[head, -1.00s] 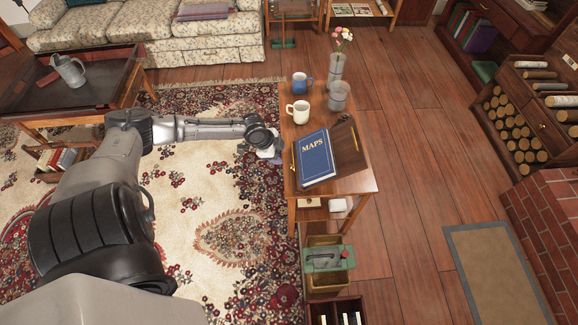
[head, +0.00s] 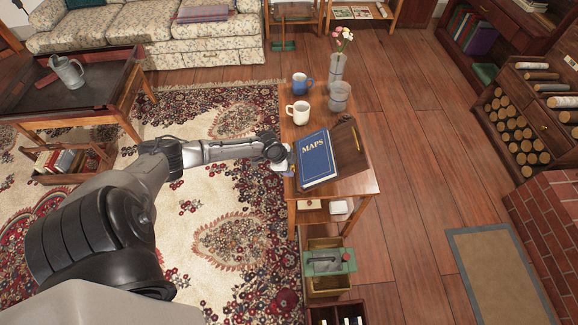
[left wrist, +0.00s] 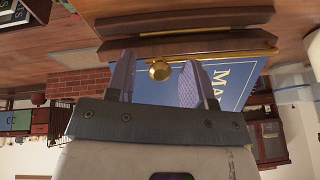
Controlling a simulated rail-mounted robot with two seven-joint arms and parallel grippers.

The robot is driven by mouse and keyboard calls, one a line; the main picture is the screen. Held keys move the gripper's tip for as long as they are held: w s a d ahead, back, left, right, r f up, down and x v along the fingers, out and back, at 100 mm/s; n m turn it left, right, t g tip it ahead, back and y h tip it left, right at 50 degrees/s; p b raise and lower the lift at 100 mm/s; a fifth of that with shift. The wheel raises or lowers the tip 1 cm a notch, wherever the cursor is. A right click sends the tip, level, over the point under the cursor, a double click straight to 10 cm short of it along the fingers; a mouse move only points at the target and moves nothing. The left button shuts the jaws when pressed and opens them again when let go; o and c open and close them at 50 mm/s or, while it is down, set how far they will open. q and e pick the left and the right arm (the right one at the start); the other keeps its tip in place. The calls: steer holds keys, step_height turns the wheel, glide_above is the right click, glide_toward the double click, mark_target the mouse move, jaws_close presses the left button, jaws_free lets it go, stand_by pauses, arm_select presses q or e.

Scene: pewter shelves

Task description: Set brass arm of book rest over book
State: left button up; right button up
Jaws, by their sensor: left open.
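The blue book marked MAPS (head: 315,157) lies on the dark wooden book rest (head: 348,152) on a small side table. A brass arm (head: 355,138) shows on the rest's right side. My left gripper (head: 287,165) is at the table's left edge, beside the book. In the left wrist view, its two purple fingers (left wrist: 158,82) are apart, with the round knob of a brass arm (left wrist: 215,55) between them. That arm runs along the rest's edge beside the book (left wrist: 225,82). In the head view this arm is hidden by my gripper. My right gripper is not in view.
A white mug (head: 299,113), a blue mug (head: 301,83), a grey cup (head: 339,97) and a vase with flowers (head: 338,68) stand behind the rest. A green-topped box (head: 328,262) stands in front of the table.

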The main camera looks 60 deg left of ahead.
arm_select(q)
jaws_close()
stand_by(0.3)
